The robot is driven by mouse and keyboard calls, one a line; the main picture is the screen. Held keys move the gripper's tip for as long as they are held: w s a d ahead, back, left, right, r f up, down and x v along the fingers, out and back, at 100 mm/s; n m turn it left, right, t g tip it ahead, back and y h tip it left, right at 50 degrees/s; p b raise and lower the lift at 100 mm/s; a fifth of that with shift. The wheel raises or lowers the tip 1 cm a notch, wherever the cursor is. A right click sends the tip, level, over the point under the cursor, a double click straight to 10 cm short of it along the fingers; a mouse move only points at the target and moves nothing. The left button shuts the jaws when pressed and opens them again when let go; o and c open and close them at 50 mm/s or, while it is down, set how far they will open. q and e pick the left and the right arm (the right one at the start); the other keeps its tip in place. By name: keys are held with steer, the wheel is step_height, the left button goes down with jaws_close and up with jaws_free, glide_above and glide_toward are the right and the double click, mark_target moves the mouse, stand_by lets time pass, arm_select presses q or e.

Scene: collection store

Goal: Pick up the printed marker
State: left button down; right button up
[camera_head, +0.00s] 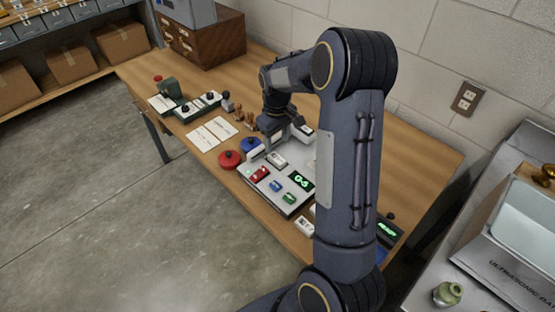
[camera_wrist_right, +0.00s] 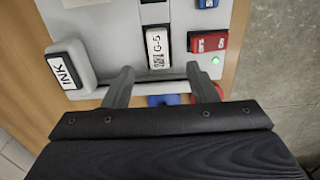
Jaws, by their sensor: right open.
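The printed marker (camera_wrist_right: 157,47), a small white block lettered G-5, sits in a slot of the pale grey machine (camera_wrist_right: 102,25). In the head view the marker (camera_head: 277,160) is near the machine's back edge, close to my right gripper. My right gripper (camera_wrist_right: 162,76) is open and empty. In the wrist view its two fingers are apart, with the marker ahead of the gap between them and not visibly gripped. In the head view my right arm hides part of the machine's right side. My left gripper is not in view.
An INK pad (camera_wrist_right: 66,70) sits left of the marker in the wrist view. Red (camera_head: 260,174), blue (camera_head: 275,186) and green (camera_head: 289,198) blocks and a G-5 display (camera_head: 301,180) are on the machine. A red round item (camera_head: 229,159) and cards (camera_head: 211,134) lie nearby.

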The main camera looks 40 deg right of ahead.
mark_target(277, 158)
steer(key=f, duration=0.3)
steer(key=f+p, duration=0.1)
steer(key=f, duration=0.3)
steer(key=shift+w+d+f, duration=0.15)
steer(key=shift+w+f, duration=0.05)
steer(key=shift+f, duration=0.1)
steer(key=c, duration=1.1)
steer(key=shift+c, duration=0.2)
steer(key=shift+r, duration=0.15)
